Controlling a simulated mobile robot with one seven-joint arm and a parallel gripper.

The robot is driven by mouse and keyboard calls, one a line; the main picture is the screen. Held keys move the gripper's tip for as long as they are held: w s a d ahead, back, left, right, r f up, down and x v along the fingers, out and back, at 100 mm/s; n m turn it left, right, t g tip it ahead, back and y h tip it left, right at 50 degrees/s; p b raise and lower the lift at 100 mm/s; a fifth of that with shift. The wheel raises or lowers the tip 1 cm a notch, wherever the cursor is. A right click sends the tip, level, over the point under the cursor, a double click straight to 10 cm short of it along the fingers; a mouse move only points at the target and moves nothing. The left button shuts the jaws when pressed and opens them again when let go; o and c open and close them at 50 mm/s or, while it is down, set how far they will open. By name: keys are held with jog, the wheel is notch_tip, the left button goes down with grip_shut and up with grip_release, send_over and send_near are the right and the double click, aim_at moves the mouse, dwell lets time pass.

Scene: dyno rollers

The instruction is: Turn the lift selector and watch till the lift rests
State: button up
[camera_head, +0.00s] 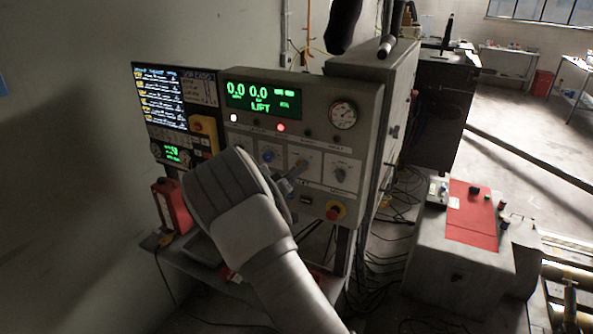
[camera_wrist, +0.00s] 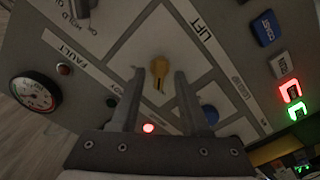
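The lift selector is a yellow knob (camera_wrist: 160,68) on the grey panel, beside a LIFT label (camera_wrist: 200,30) in the wrist view. My gripper (camera_wrist: 157,85) is open, with one finger on each side of the knob and a gap showing on both sides. I cannot tell how deep the fingertips reach. In the head view my gripper (camera_head: 292,181) is at the panel's lower middle and my arm covers part of the panel. The green display (camera_head: 262,99) reads 0.0, 0.0 and LIFT. The lift itself is not clearly visible.
A red lamp (camera_head: 281,127) and a white lamp (camera_head: 234,117) are lit. A gauge (camera_head: 343,115), a dark knob (camera_head: 341,174) and a red emergency stop (camera_head: 334,212) are on the panel. A monitor (camera_head: 176,110) stands left. A grey box with a red top (camera_head: 472,215) stands right.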

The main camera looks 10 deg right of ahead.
jog(key=b+v, duration=0.2)
jog(key=v, duration=1.5)
jog(key=shift+s+b, duration=0.15)
jog(key=shift+b, duration=0.25)
jog(key=shift+a, duration=0.1)
